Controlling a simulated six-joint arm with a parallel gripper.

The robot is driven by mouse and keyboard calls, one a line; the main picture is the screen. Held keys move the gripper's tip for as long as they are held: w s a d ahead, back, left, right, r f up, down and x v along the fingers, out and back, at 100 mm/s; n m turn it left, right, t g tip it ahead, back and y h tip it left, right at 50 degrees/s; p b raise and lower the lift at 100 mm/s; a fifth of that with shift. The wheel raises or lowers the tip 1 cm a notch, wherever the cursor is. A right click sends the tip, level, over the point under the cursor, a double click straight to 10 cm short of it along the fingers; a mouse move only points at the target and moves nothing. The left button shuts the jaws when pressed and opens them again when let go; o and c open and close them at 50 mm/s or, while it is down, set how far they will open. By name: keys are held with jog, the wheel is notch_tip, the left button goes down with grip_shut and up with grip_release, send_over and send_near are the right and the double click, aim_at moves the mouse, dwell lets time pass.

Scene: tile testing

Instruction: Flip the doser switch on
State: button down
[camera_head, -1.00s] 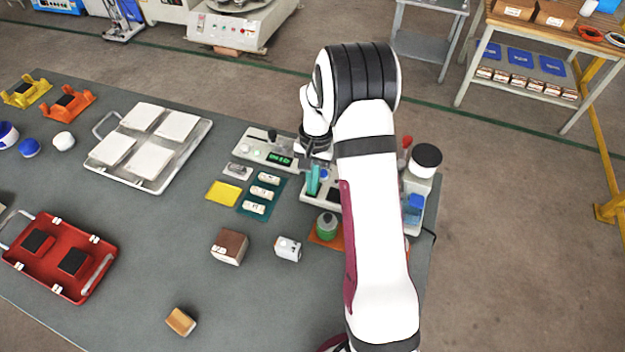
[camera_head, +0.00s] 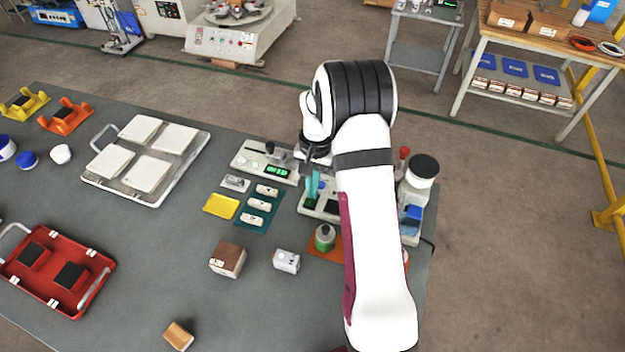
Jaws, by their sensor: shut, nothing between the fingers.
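A white dispensing machine with a black round cap (camera_head: 424,167) and a blue part (camera_head: 411,219) stands at the table's right edge, partly behind my arm; it looks like the doser. A red-tipped lever (camera_head: 403,157) stands up beside it, close to my forearm. I cannot tell whether this is the doser's switch or which way it is set. My gripper (camera_head: 313,170) points down, shut and empty, above a small pale device with a teal upright piece (camera_head: 313,186). The fingertips are small and dark, and I cannot tell whether they touch that piece.
A pale unit with a green display (camera_head: 277,171) and a black knob stands left of my gripper. A teal mat (camera_head: 254,219) holds small white blocks. A white tray (camera_head: 112,193) and red case (camera_head: 94,287) lie left.

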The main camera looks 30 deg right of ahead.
notch_tip(320, 180, up, 14)
jog(key=w+d, duration=0.1)
jog(key=shift+w+d+f, duration=0.15)
jog(key=shift+w+d, duration=0.05)
jog(key=shift+a, duration=0.1)
jog(key=shift+s+a, duration=0.45)
jog(key=f, duration=0.4)
jog(key=s+a+f, duration=0.1)
jog(key=f, duration=0.9)
jog(key=shift+s+a, duration=0.15)
jog(key=shift+s, duration=0.05)
